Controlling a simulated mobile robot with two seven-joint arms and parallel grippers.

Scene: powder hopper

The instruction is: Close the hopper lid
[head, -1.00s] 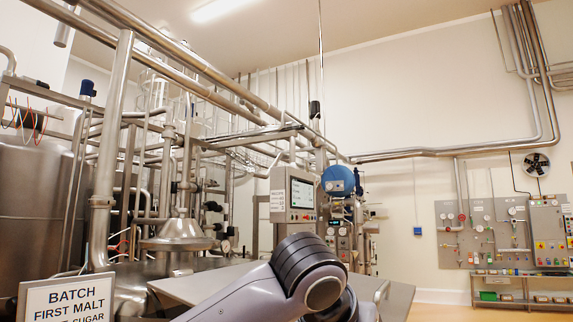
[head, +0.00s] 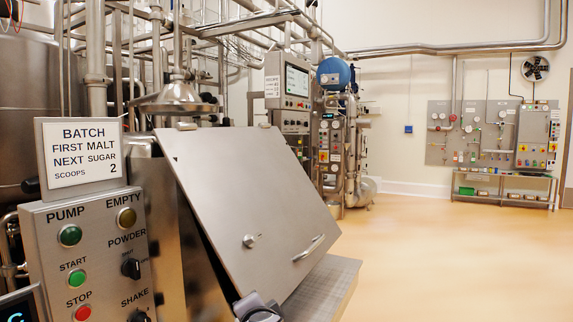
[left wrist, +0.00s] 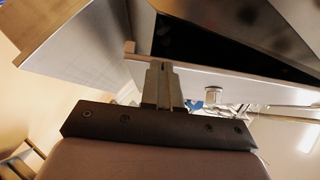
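The hopper lid (head: 235,195) is a flat steel panel with a knob and a bar handle (head: 309,248). It stands tilted in the head view, its upper edge at the back. A dark gap between lid and hopper shows in the left wrist view (left wrist: 215,40). There the lid's pale edge (left wrist: 240,82) runs just beyond my left gripper (left wrist: 163,68). Its fingers are together, close to that edge; contact is unclear. In the head view only a part of my arm shows at the lid's lower edge, fingers hidden. My right gripper is out of view.
A control panel (head: 100,240) with buttons and knobs stands left of the lid, under a batch sign (head: 82,152). A steel ledge (head: 328,285) juts out below the lid's right side. Pipes and tanks fill the back. The floor (head: 450,250) at right is clear.

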